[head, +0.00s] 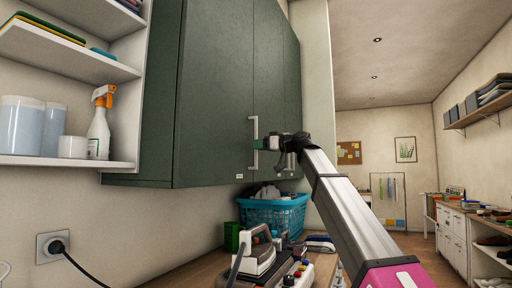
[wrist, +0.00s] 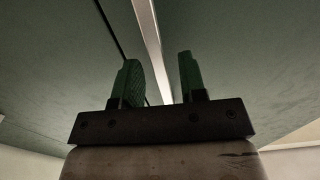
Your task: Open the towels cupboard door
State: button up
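The dark green wall cupboard (head: 215,90) hangs at the left centre in the head view, with its doors flush. A pale vertical bar handle (head: 254,128) is on the door beside a seam. A small label (head: 239,176) sits low on the door, too small to read. My gripper (head: 262,144) is at the handle's middle. In the wrist view the green fingers of my gripper (wrist: 160,75) are spread apart. A dark door seam (wrist: 110,30) runs to the left.
Below the cupboard stand a blue laundry basket (head: 272,214), a green container (head: 232,236) and an iron (head: 258,252) on a counter. White open shelves (head: 70,162) with a spray bottle (head: 99,125) are at the left. The room is open to the right.

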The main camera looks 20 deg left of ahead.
jog(key=shift+w+a, duration=0.1)
jog(key=shift+a, duration=0.75)
grip_shut()
